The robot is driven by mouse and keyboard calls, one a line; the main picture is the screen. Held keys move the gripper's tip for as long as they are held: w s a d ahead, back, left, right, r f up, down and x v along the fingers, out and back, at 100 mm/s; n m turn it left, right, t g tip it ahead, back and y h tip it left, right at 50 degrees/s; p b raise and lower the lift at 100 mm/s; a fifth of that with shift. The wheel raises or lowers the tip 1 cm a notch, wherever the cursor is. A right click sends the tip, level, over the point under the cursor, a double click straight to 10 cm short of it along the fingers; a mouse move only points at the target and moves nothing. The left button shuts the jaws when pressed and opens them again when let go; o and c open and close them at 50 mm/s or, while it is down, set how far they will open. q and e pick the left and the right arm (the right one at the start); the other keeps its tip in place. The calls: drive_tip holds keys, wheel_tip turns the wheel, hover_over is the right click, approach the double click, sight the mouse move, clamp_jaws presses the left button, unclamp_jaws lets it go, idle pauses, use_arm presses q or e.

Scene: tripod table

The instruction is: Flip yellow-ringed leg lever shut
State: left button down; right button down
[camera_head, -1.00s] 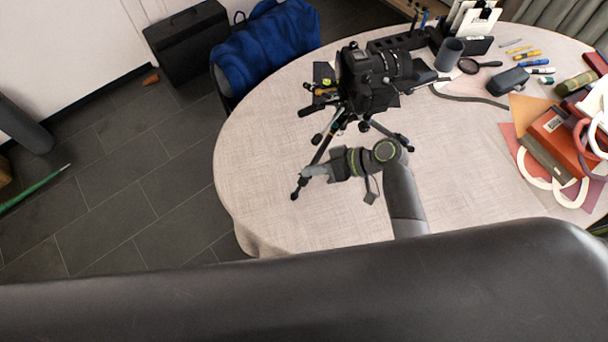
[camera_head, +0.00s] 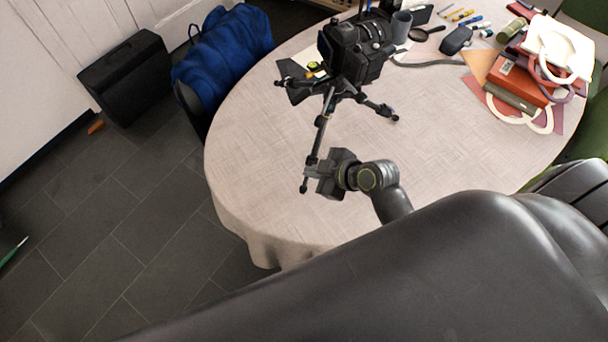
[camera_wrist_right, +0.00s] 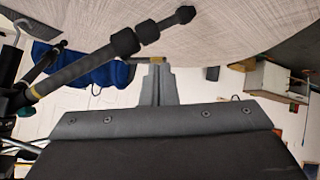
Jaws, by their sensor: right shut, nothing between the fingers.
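A black camera (camera_head: 352,48) stands on a tripod at the table's left side. Its near leg (camera_head: 323,135) runs down to a foot beside my right gripper (camera_head: 311,173). In the right wrist view, a dark tripod leg (camera_wrist_right: 85,67) slants across the upper left with a yellow ring (camera_wrist_right: 36,91) near its lower left end. I cannot make out its lever clearly. My right gripper (camera_wrist_right: 155,66) is shut and empty, its fingertips below and apart from the leg in that picture. My left gripper is not in view.
The round table (camera_head: 450,110) has free cloth right of the tripod. Books (camera_head: 520,78) and white-handled items lie at the far right. A magnifying glass (camera_head: 420,34) lies behind. A blue cloth (camera_head: 225,55) covers a chair left of the table.

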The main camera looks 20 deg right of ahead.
drive_tip(key=shift+s+f+n+t+h+b, duration=0.1)
drive_tip(key=shift+f+n+t+h+b, duration=0.25)
drive_tip(key=shift+f+t+b, duration=0.3)
drive_tip(key=shift+r+p, duration=0.3)
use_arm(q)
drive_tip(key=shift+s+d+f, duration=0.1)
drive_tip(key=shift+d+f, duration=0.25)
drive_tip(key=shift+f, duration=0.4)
use_arm(e)
drive_tip(key=shift+d, duration=0.15)
drive_tip(key=shift+w+d+f, duration=0.15)
drive_tip(key=shift+w+d, duration=0.25)
drive_tip(key=shift+w, duration=0.2)
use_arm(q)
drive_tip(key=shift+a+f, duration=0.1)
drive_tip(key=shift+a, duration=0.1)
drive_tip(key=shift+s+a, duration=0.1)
